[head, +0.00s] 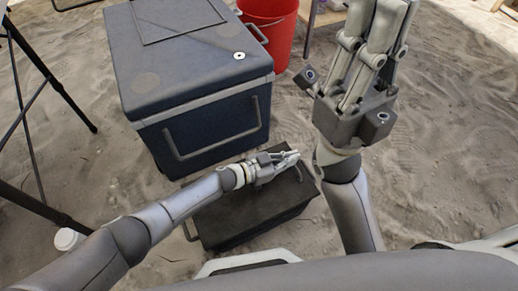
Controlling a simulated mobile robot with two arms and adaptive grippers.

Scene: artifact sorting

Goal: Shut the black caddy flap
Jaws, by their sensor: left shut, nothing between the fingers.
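The black caddy (232,219) is a low dark box on the sand in front of the blue cooler. Its top looks flat and dark, so the flap (215,212) seems to lie down over it, but I cannot tell if it is fully shut. My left gripper (294,158) is shut and empty, over the far right part of the caddy. The gripper and forearm hide part of the top, and I cannot tell if they touch it. My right gripper (384,22) is raised at the upper right, away from the caddy, fingers pointing up past the frame edge.
A large blue cooler (205,125) with a closed lid stands just behind the caddy. A red bucket (279,38) is behind it. Black stand legs (62,88) are at the left, with a small white-lidded jar (66,239) near them. Open sand lies at the right.

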